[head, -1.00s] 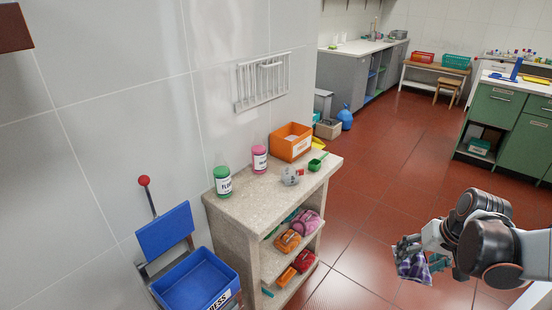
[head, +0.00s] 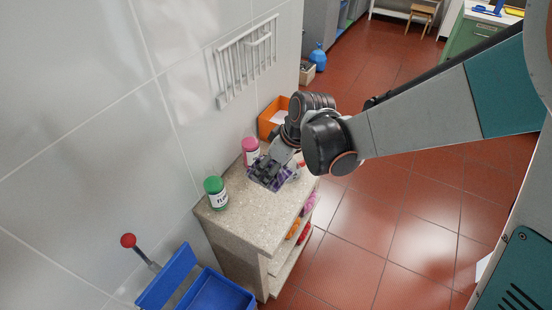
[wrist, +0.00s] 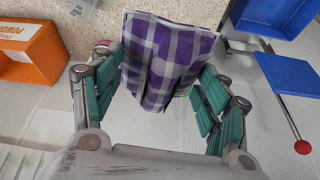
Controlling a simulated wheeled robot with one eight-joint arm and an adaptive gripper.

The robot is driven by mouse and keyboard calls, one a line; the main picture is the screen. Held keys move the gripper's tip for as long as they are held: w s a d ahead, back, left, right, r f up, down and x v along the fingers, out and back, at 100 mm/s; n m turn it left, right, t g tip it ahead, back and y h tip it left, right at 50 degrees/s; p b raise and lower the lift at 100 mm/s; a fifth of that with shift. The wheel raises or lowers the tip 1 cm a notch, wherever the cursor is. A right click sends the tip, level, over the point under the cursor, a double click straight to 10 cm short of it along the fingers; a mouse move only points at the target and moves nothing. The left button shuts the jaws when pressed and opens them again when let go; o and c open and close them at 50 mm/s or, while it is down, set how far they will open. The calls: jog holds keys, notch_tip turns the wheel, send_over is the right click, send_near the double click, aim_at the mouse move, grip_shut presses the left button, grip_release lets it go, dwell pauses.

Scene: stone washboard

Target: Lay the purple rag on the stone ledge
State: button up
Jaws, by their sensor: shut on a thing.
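The purple checked rag (head: 257,177) is held by my gripper (head: 274,168) over the top of the stone ledge (head: 243,210). In the wrist view the rag (wrist: 170,45) hangs as a folded flap between the green fingers of the gripper (wrist: 165,88), which are shut on it. The ledge's speckled top (wrist: 105,22) shows behind it. I cannot tell whether the rag touches the ledge. My wrist hides part of the ledge's right side.
A green-capped bottle (head: 215,192) and a pink bottle (head: 251,152) stand on the ledge's wall side. An orange box (head: 268,118) stands at its far end. A blue bin (head: 215,294) is in front. Bare stone lies between the green-capped bottle and the front edge.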

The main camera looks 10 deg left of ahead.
jog(key=shift+s+a+r+n, duration=0.2)
jog(key=shift+a+r+n, duration=0.05)
jog(key=shift+a, duration=0.25)
jog(key=shift+s+a+r+n, duration=0.2)
jog(key=shift+a+n, duration=0.05)
jog(key=shift+a, duration=0.2)
jog(key=shift+s+a+f, duration=0.1)
jog(key=shift+s+a, duration=0.05)
jog(key=shift+a, duration=0.2)
jog(key=b, duration=1.4)
send_near(260, 213)
jog(key=x, duration=0.5)
jog(key=shift+f, duration=0.2)
jog(key=o, duration=1.2)
jog(key=shift+r, duration=0.1)
